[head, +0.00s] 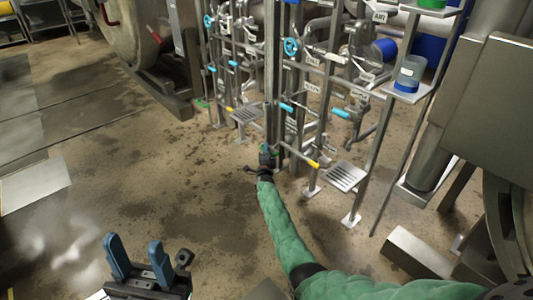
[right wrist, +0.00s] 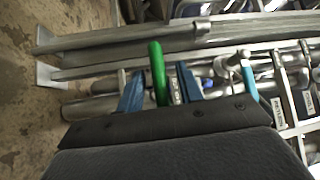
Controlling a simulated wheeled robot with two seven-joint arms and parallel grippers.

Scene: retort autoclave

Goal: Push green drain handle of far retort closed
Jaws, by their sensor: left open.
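In the right wrist view the green drain handle (right wrist: 157,72) stands upright in the picture, between the blue fingers of my right gripper (right wrist: 160,90). A gap shows between the fingers, so the gripper looks open around the handle. I cannot tell whether a finger touches it. In the head view my right gripper (head: 267,158) is at the foot of the pipe rack, at the end of the green-sleeved arm, and mostly hides the handle there. My left gripper (head: 140,262) is open and empty at the lower left, over the floor.
The pipe rack (head: 274,70) carries blue valve wheels, light-blue handles (head: 341,112) and a yellow handle (head: 314,163). A metal step (head: 345,176) juts out at right. A large round vessel (head: 130,30) stands at upper left.

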